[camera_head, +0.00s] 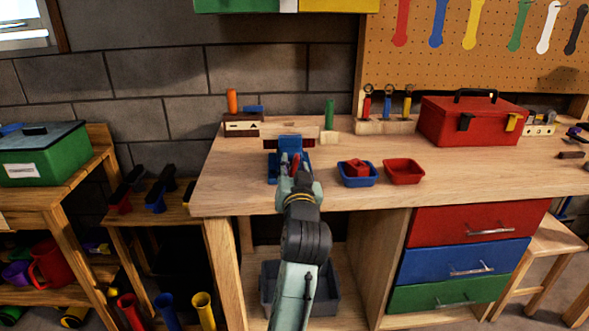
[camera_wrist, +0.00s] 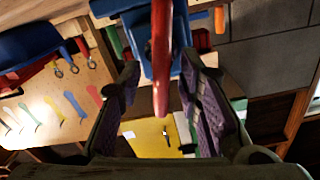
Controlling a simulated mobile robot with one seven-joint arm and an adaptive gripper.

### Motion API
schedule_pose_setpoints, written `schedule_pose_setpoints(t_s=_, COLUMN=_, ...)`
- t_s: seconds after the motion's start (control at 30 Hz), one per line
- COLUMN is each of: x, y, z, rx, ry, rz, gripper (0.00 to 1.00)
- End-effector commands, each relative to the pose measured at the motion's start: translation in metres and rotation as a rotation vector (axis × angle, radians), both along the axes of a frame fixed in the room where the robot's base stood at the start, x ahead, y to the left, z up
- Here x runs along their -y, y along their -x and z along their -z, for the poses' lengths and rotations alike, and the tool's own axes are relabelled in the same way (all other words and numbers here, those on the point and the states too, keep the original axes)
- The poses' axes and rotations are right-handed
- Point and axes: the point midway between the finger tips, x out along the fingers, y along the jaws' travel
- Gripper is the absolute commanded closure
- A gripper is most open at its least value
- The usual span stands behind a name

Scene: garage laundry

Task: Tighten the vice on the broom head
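A blue vice (camera_head: 275,168) is at the front of the workbench, and its blue body also shows in the wrist view (camera_wrist: 183,35). Its red handle (camera_wrist: 161,50) points toward me, and it shows small in the head view (camera_head: 296,161). My gripper (camera_wrist: 160,85) is open, with one finger on each side of the red handle and visible gaps between. In the head view my gripper (camera_head: 297,183) is right in front of the vice. A pale wooden bar (camera_head: 302,129) with dark red below it lies behind the vice jaws; it may be the broom head, partly hidden.
A blue tray (camera_head: 345,179) holding a red piece and an empty red tray (camera_head: 403,173) are right of the vice. A red toolbox (camera_head: 472,122) and a tool rack (camera_head: 386,127) stand farther back. A green box (camera_head: 42,157) is on the left bench.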

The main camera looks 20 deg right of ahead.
Motion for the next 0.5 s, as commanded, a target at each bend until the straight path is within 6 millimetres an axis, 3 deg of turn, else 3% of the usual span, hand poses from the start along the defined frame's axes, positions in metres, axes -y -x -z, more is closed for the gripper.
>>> schedule_pose_setpoints(t_s=0.23, x=-0.002, y=0.008, z=0.000, rx=0.000, ry=0.001, rz=-0.001, gripper=0.68)
schedule_pose_setpoints(t_s=0.5, x=-0.015, y=0.051, z=0.000, rx=0.001, ry=0.001, rz=0.000, gripper=0.68)
